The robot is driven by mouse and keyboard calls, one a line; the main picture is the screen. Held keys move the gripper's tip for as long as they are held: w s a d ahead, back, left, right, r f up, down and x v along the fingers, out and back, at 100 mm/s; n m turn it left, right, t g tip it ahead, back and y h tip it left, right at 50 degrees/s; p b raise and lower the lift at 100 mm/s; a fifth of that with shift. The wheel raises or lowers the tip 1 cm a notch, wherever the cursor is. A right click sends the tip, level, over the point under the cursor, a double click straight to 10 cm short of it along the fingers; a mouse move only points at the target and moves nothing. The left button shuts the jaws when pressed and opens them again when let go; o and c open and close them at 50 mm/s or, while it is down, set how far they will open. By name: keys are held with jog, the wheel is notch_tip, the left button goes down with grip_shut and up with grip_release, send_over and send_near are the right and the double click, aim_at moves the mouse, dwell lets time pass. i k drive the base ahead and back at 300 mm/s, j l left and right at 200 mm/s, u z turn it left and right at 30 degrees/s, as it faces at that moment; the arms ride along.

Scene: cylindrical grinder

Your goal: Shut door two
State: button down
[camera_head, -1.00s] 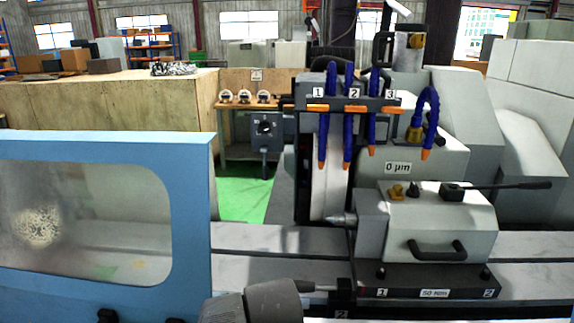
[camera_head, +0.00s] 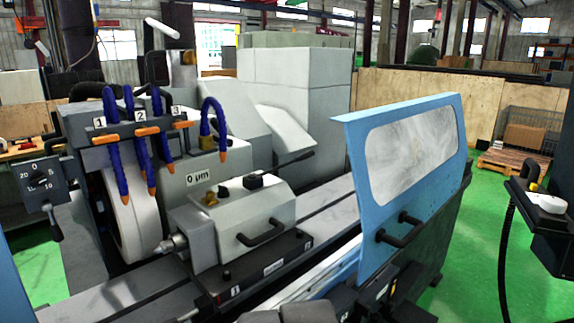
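A blue door (camera_head: 355,165) with a clear window stands upright at the right part of the grinder's front. Its black handle (camera_head: 402,232) is on the lower part of its face. No number shows on it, so I cannot tell for sure that it is door two. The edge of another blue panel (camera_head: 12,290) shows at the far left. Between them the front is open and the machine inside is exposed. My gripper (camera_head: 388,290) seems to be the dark shape just below the handle, in front of the door. Its fingers are unclear, and I cannot tell whether it touches the door.
Inside stand the grinding wheel (camera_head: 133,215), blue coolant hoses (camera_head: 140,145) and a grey tailstock (camera_head: 235,215) with a black handle. A dark control stand (camera_head: 540,235) with a hanging cable is at the right. Green floor (camera_head: 478,255) is free between it and the door.

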aim_at(415, 164)
jog(key=z, duration=1.1)
